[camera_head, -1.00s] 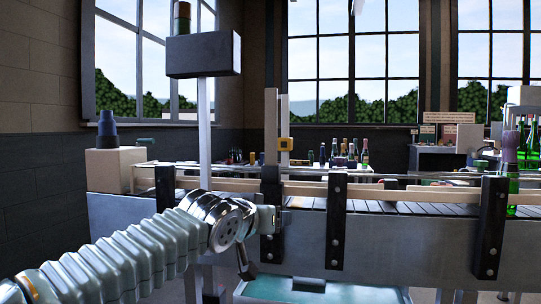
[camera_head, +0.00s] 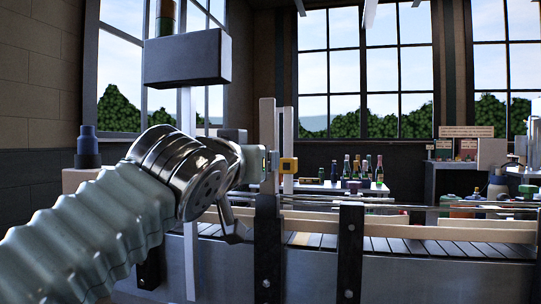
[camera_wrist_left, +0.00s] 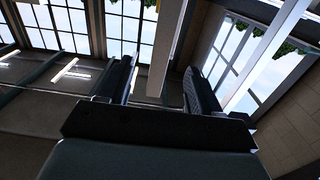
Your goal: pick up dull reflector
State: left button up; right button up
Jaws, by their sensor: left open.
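My left arm comes in from the left in the head view, and its gripper (camera_head: 268,164) is raised beside the pale upright post (camera_head: 288,130) behind the conveyor. A small yellow square block with a pale centre (camera_head: 288,165) is on this post, just right of the gripper; I cannot tell whether it is the dull reflector. In the left wrist view the two dark fingers (camera_wrist_left: 160,68) are apart, with nothing held between them. A pale upright beam (camera_wrist_left: 166,45) shows between and beyond them. No reflector is clear in that view. My right gripper is not in view.
The conveyor (camera_head: 410,245) with wooden side rails and dark brackets runs across the front. A grey box on a post (camera_head: 188,58) stands above my arm. A dark blue stacked piece (camera_head: 88,147) is at left. Several bottles (camera_head: 358,168) stand on a table behind.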

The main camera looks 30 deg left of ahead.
pick_arm(q)
jog(key=p+x, duration=0.3)
jog(key=x, duration=0.8)
jog(key=shift+w+a+r, duration=0.15)
jog(key=shift+a+r, duration=0.05)
jog(key=shift+a, duration=0.05)
jog(key=c, duration=1.1)
